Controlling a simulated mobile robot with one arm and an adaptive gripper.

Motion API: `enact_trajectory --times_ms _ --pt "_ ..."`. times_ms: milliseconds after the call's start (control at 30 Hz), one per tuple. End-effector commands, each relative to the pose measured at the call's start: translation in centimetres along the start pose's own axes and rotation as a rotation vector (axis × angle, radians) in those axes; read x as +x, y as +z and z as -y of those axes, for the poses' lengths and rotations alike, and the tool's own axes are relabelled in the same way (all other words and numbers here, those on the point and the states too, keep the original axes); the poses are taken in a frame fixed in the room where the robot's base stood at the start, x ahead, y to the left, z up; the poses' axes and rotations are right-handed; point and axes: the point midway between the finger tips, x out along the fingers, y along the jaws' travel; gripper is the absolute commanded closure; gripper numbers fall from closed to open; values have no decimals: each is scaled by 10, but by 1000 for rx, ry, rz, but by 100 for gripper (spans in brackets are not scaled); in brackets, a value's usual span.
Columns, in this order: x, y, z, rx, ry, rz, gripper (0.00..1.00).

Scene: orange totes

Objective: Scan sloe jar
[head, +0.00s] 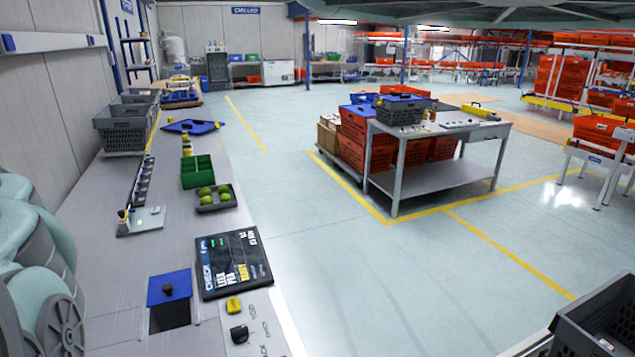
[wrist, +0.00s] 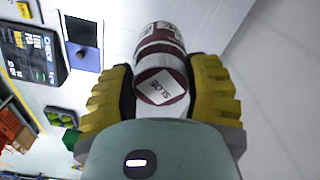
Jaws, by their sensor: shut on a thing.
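The sloe jar (wrist: 163,82) is in the wrist view, with a dark red and white body and a lid label reading "SLOE". My gripper (wrist: 161,92) is shut on it, with yellow ridged fingers on both sides. The jar is held over or near the bench; its exact height cannot be told. The head view shows my arm at the lower left, but neither gripper nor jar. A check screen (head: 234,262) lies on the bench and also shows in the wrist view (wrist: 35,42). Beside it is a blue plate (head: 169,288) with a dark knob, above a dark square.
On the bench (head: 218,163) stand a tray of green fruit (head: 216,199), a green box (head: 196,172), a small device with a lit plate (head: 141,221), and grey crates (head: 124,128). A yellow button (head: 234,305) and black knob (head: 239,334) sit near the front.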

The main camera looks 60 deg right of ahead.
Motion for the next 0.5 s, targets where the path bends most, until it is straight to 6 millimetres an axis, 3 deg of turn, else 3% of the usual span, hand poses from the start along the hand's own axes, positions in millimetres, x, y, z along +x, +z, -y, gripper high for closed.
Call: enact_trajectory --times_ms 267,500 --pt "16 -5 -17 140 2 1 92" --pt "44 4 -40 295 6 5 92"
